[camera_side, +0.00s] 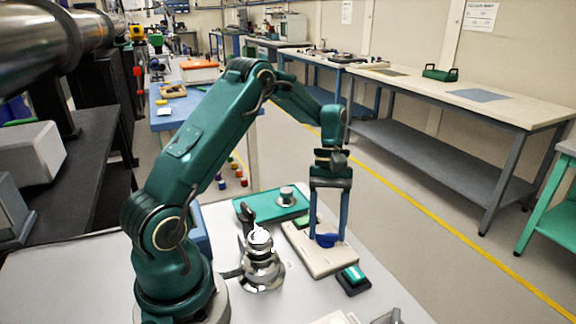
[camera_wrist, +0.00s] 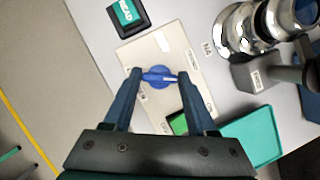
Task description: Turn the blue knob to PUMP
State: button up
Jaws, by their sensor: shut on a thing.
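The blue knob (camera_side: 327,240) sits on a cream panel (camera_side: 318,264) on the table. In the wrist view the knob (camera_wrist: 158,76) lies between the two fingertips, and its white mark points right. Small labels stand on the panel (camera_wrist: 139,51) around the knob; I cannot read them, so I cannot tell which one the mark faces. My gripper (camera_side: 327,239) points down and is shut on the knob, one blue finger on each side. The gripper (camera_wrist: 159,75) also shows in the wrist view. The fingers hide part of the panel.
A shiny metal fitting (camera_side: 262,267) stands left of the panel. Behind it lies a teal tray (camera_side: 262,206) with a small metal part on it. A dark box with a green top marked READ (camera_wrist: 124,13) sits beside the panel. A green block (camera_wrist: 178,124) is near the panel's edge.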

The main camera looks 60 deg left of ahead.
aim_at(327, 234)
jog(key=m+y, duration=0.1)
jog(key=m, duration=0.2)
jog(key=m+g, duration=0.1)
jog(key=m, duration=0.1)
jog(key=shift+w+m+y, duration=0.1)
jog(key=shift+m+y, duration=0.3)
dwell(0.4)
jog(key=o, duration=1.4)
jog(key=shift+d, duration=0.1)
jog(key=shift+c, duration=0.2)
jog(key=shift+v, duration=1.8)
jog(key=shift+w+r, duration=0.4)
jog(key=shift+r, duration=0.3)
